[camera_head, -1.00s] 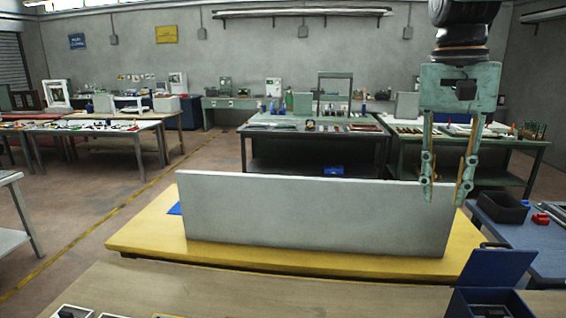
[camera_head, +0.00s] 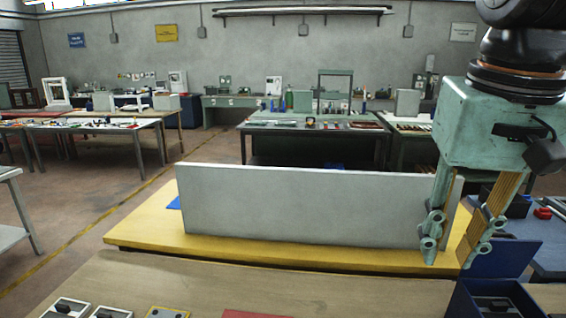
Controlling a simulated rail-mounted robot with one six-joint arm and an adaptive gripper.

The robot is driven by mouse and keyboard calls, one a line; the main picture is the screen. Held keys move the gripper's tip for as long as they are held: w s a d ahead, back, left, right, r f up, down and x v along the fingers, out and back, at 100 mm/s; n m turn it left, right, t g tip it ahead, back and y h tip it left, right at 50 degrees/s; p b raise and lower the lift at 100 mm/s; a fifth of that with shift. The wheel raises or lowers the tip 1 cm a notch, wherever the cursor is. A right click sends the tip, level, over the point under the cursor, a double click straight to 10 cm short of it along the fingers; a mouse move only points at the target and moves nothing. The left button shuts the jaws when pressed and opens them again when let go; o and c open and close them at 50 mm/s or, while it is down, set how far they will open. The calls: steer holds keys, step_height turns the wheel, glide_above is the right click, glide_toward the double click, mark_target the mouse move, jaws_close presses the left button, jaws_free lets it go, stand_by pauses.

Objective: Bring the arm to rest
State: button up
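My gripper (camera_head: 446,262) hangs pointing down at the right of the head view, on the dark end of my arm. It is green with two fingers. The fingers stand apart with a gap between them, and I see nothing held in the gap. The fingertips show in front of the right end of a long grey panel (camera_head: 310,206). The panel stands upright on a yellow platform (camera_head: 150,228). I cannot tell whether the gripper touches the panel, but it appears nearer to me.
A dark blue open box (camera_head: 497,262) sits at the lower right, just below the fingertips in view. A wooden table (camera_head: 200,280) in front carries several small switch-like parts (camera_head: 70,308) and a red piece (camera_head: 250,314). Workbenches (camera_head: 310,127) line the back.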

steer(key=s+a+f+n+t+b, duration=0.1)
steer(key=s+a+f+n+b, duration=0.1)
steer(key=s+f, duration=0.6)
steer(key=s+a, duration=0.1)
steer(key=s, duration=0.1)
steer(key=shift+s+a+f+n+t, duration=0.25)
steer(key=shift+s+n+t, duration=0.05)
steer(key=shift+s+t, duration=0.1)
